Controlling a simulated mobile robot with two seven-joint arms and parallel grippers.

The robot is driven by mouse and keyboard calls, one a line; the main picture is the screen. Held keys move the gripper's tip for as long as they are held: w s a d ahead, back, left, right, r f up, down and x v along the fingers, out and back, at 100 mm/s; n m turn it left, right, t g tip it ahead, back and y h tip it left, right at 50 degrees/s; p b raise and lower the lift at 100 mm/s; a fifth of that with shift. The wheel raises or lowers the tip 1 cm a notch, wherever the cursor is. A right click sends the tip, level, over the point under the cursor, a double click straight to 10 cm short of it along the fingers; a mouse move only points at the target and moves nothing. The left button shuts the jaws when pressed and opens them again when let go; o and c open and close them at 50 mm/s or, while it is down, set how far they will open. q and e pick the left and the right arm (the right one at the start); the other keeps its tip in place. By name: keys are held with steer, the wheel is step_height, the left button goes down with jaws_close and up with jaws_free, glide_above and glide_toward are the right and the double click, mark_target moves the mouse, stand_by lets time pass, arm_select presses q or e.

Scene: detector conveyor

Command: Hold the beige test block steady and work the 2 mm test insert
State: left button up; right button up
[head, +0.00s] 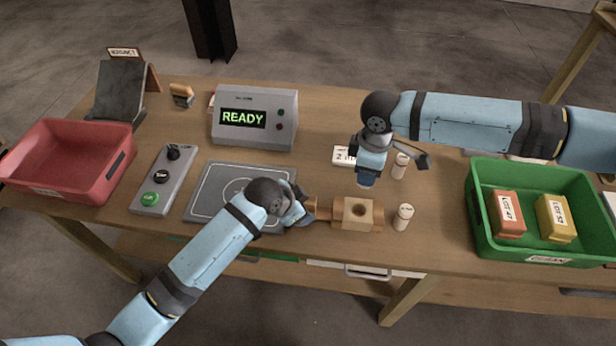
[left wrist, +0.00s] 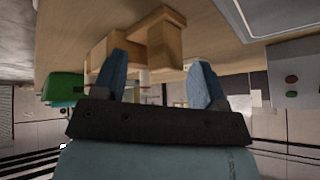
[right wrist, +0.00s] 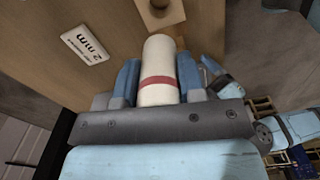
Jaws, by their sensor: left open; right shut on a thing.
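The beige test block (head: 345,222), with a round hole in its top, stands at the table's front edge in the head view. It also shows in the left wrist view (left wrist: 163,48). My left gripper (head: 304,208) is open just left of the block, its blue fingers apart in the left wrist view (left wrist: 160,85). My right gripper (head: 367,182) is above the table behind the block. In the right wrist view its fingers are shut on a white cylindrical insert with a red band (right wrist: 158,82). A "2 mm" label (right wrist: 86,44) lies beside it; the head view hides the held insert.
Two other white cylinders stand right of the block, one behind (head: 400,166) and one in front (head: 403,218). A green bin (head: 478,225) holds two lot boxes on the right. The detector (head: 255,135) reads READY; a grey plate (head: 213,190), button panel (head: 164,180) and red bin (head: 70,190) are left.

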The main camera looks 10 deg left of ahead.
arm_select(q)
steer(key=w+d+r+m+g, duration=0.1)
steer(key=m, duration=0.1)
steer(key=w+d+r+m+g+y, duration=0.1)
steer(key=r+m+g, duration=0.1)
steer(key=shift+w+d+r+y, duration=0.15)
steer(key=shift+d+r+y, duration=0.15)
steer(key=shift+d, duration=0.05)
steer(key=r, duration=0.1)
steer(key=m+g+y, duration=0.1)
steer(key=w+r+m+y, duration=0.1)
steer(key=shift+a+r+g, duration=0.3)
steer(key=shift+a+r, duration=0.05)
steer(key=shift+w+a+r+m+y, duration=0.1)
steer(key=shift+a+r+m+y, duration=0.1)
steer(key=shift+r+m+y, duration=0.2)
step_height(320, 180, down, 12)
steer(key=shift+r, duration=0.1)
steer(key=c, duration=1.1)
